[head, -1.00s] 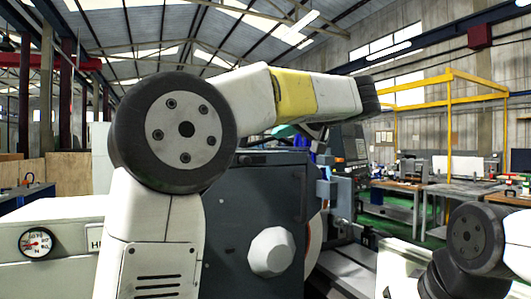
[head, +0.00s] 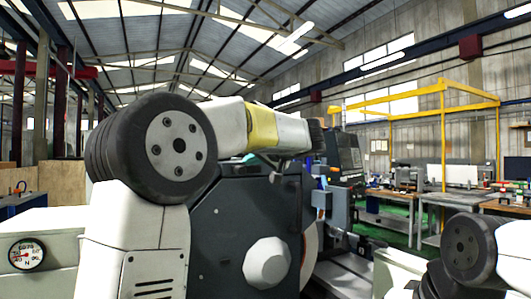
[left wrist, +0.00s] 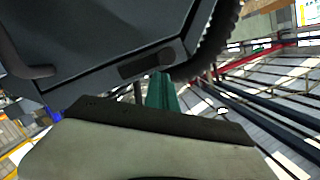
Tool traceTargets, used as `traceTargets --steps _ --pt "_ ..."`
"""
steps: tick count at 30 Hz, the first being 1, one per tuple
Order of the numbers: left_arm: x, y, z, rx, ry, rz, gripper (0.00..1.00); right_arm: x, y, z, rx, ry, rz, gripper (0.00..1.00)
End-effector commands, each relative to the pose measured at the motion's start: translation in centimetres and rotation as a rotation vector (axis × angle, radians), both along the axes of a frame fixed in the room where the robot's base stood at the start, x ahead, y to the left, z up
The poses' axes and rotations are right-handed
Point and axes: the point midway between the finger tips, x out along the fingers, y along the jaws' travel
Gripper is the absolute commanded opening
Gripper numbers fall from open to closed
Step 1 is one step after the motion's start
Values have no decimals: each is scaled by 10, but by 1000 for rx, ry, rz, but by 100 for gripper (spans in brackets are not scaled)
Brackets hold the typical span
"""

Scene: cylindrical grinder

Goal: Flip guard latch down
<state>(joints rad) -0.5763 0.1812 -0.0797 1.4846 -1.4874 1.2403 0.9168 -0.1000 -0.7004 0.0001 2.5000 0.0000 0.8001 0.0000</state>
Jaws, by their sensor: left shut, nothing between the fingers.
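The dark grey guard housing (head: 225,235) of the grinder stands in front of me, with a pale faceted knob (head: 267,262) on its near face. I cannot pick out the guard latch for certain. A dark flat piece (left wrist: 147,63) lies on the housing in the left wrist view, and a dark bent bar (left wrist: 22,66) juts out at its left. My left gripper (head: 247,158) is mostly hidden behind my arm, just above the housing's top edge. Its green fingers (left wrist: 160,90) show shut and empty, close to the flat piece; contact cannot be told. My right gripper is out of view.
A blue-grey box (head: 322,200) and part of the grinding wheel (head: 310,245) are right of the housing. A round gauge (head: 27,254) sits at the lower left. Workbenches (head: 390,212) and a yellow frame (head: 443,150) stand farther back. My left arm blocks much of the view.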

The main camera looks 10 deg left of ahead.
Motion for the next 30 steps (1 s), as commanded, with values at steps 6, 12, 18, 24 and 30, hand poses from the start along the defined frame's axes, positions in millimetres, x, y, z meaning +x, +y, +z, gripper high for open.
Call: traceTargets --steps 6,12,18,24,30 --pt "-2 3 -6 0 -1 -1 0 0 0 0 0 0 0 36" --pt "-2 3 -6 0 -1 -1 0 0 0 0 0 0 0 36" --pt "-3 3 -6 -11 -9 0 0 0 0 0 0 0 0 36" --pt "-3 4 -9 -46 -30 -1 0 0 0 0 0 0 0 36" --pt "-4 6 -11 -80 -54 1 0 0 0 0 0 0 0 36"
